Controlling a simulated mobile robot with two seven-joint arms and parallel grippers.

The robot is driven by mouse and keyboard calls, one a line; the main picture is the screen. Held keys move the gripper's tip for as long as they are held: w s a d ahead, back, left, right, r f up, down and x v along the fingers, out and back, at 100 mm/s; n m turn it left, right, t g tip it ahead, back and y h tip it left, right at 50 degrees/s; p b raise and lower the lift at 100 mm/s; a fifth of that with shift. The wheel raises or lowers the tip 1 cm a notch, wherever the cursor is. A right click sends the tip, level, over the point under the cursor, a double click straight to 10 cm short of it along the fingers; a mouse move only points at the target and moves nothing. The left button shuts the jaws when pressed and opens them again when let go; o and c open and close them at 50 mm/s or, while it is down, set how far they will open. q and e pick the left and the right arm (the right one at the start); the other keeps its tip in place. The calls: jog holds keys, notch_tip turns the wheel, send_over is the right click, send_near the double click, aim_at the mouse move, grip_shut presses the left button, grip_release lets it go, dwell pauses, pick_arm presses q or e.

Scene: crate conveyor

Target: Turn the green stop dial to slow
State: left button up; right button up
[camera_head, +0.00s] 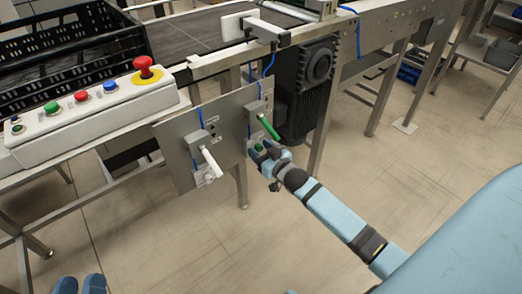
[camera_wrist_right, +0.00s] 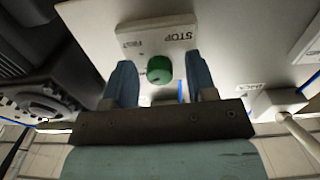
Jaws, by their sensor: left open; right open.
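In the head view the dial is small and partly hidden beside my right gripper (camera_head: 262,153). In the wrist view my right gripper (camera_wrist_right: 160,66) is open, with one blue finger on each side of the dial and gaps visible between. I cannot tell its exact setting. My left gripper (camera_head: 79,284) is open and empty at the bottom left of the head view, far from the panel.
A button box (camera_head: 90,111) with a red mushroom button and a black crate (camera_head: 70,52) are at upper left. A dark motor (camera_head: 303,95) is behind.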

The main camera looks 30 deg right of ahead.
jog(key=c, duration=0.9)
pick_arm(q)
jog(key=shift+f, duration=0.1)
jog(key=shift+w+p, duration=0.15)
jog(key=shift+p, duration=0.2)
pick_arm(e)
jog(key=shift+r+n, duration=0.1)
jog(key=shift+n, duration=0.5)
jog(key=n+p, duration=0.4)
jog(key=n, duration=0.4)
jog(key=shift+p, duration=0.4)
pick_arm(q)
jog(key=s+a+f+g+y, duration=0.2)
jog(key=a+f+g+y, duration=0.1)
jog(key=f, duration=0.7)
jog(key=shift+a+f+g+y, duration=0.35)
jog(key=shift+a+g, duration=0.3)
jog(key=shift+g, duration=0.45)
pick_arm(e)
jog(key=shift+n, duration=1.3)
